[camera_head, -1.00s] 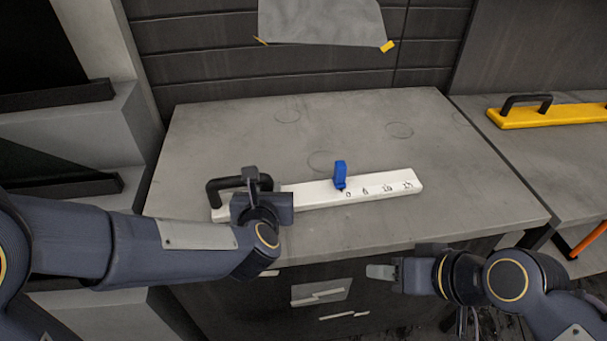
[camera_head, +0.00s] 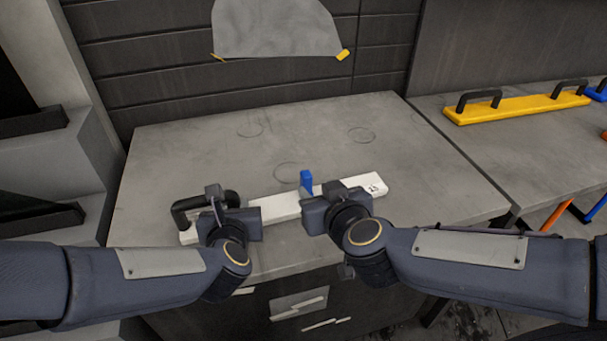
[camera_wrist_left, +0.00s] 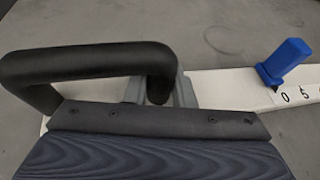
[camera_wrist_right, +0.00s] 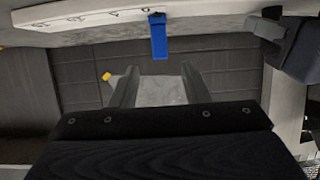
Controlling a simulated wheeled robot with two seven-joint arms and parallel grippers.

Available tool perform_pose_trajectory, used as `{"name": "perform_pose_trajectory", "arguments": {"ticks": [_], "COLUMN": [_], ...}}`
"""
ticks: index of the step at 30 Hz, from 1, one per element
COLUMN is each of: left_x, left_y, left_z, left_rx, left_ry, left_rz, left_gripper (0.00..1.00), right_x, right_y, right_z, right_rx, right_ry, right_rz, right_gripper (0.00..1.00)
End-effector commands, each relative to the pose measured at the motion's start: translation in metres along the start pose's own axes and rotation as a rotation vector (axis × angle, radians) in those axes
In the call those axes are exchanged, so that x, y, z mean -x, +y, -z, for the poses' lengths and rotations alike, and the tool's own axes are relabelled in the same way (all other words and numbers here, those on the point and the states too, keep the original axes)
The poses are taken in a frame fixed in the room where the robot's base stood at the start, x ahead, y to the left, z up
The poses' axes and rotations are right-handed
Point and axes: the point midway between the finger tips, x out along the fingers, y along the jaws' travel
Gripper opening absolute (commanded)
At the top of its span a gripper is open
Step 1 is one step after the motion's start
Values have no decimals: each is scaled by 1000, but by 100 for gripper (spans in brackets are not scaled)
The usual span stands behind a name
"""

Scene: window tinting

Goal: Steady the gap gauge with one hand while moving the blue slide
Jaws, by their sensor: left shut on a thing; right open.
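The white gap gauge (camera_head: 283,206) lies on the grey worktop, with a black handle at its left end and printed numbers at its right. The blue slide (camera_head: 306,181) stands upright on the gauge near its middle; it also shows in the left wrist view (camera_wrist_left: 284,62) by the 0 mark. My left gripper (camera_head: 216,196) is shut on the gauge's black handle (camera_wrist_left: 90,62). My right gripper (camera_head: 325,192) is at the gauge's front side, close to the slide. In the right wrist view its fingers (camera_wrist_right: 155,85) are apart and empty, with the blue slide (camera_wrist_right: 158,38) just beyond them.
A yellow gauge-like bar (camera_head: 515,107) with black handles lies on the right-hand bench (camera_head: 450,122). A grey sheet (camera_head: 275,30) with yellow corners hangs on the back wall. The worktop (camera_head: 210,150) behind the gauge is clear.

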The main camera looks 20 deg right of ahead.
Motion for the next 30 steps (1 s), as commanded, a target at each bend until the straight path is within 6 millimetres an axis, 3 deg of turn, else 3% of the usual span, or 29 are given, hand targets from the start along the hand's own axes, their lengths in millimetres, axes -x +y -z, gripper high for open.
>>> {"name": "perform_pose_trajectory", "arguments": {"ticks": [9, 15, 28, 30], "left_x": [0, 0, 0, 0], "left_y": [0, 0, 0, 0], "left_z": [-3, -3, -2, -2], "left_rx": [4, 4, 3, 3], "left_ry": [-6, -6, -6, -6], "left_rz": [0, 0, 0, 0], "left_gripper": [0, 0, 0, 0], "right_x": [-64, -93, -105, -105], "right_y": [0, 0, 0, 0], "right_z": [-2, 0, 0, 0], "right_rx": [0, -1, -3, -2], "right_ry": [-5, -1, 0, 1], "right_rz": [-1, 0, 2, 2], "right_gripper": [42, 42, 42, 35]}}
